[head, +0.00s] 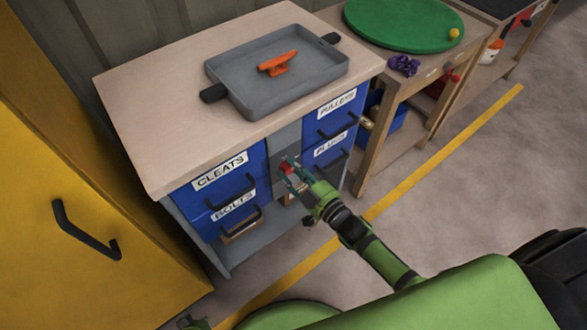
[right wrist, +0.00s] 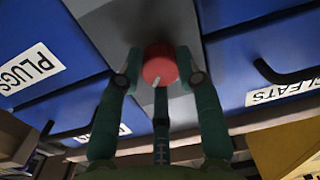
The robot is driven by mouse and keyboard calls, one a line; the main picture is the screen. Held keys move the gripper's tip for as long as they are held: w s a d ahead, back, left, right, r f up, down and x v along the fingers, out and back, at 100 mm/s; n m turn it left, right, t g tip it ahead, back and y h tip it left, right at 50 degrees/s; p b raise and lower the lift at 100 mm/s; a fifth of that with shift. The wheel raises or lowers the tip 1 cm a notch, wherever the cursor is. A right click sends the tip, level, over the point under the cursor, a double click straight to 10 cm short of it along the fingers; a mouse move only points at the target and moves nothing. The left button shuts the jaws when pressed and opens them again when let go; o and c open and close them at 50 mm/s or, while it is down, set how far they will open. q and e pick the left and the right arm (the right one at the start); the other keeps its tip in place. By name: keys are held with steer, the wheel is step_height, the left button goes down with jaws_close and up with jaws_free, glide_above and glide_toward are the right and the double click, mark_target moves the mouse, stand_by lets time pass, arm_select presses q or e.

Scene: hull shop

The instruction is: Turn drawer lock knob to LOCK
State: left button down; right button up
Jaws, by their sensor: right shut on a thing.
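The red lock knob (head: 286,168) sits on the grey panel (head: 287,140) between the two columns of blue drawers. My right gripper (head: 293,171) reaches it from the front. In the right wrist view the knob (right wrist: 160,64) is between the two fingertips of the right gripper (right wrist: 162,72), which are shut on its sides. A pale pointer mark shows on the knob's lower edge there. No LOCK lettering is readable, as the fingers cover part of the panel. A small dark green piece at the bottom edge seems to be my left gripper (head: 192,322), mostly cut off.
Drawers labelled CLEATS (head: 221,171), BOLTS (head: 232,207) and PLUGS (right wrist: 30,70) have black handles beside the knob. A grey tray (head: 245,92) with an orange cleat (head: 278,64) stands on top. A yellow cabinet (head: 60,200) is at left.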

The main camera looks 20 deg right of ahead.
steer(key=n, duration=0.4)
steer(key=shift+p, duration=0.3)
steer(key=n, duration=0.4)
steer(key=shift+f+h, duration=0.1)
steer(key=shift+h, duration=0.2)
steer(key=shift+n, duration=0.3)
steer(key=o, duration=1.1)
steer(key=shift+o, duration=0.2)
steer(key=shift+s, duration=0.2)
steer(key=v, duration=1.1)
steer(key=shift+s+d, duration=0.15)
steer(key=shift+s, duration=0.2)
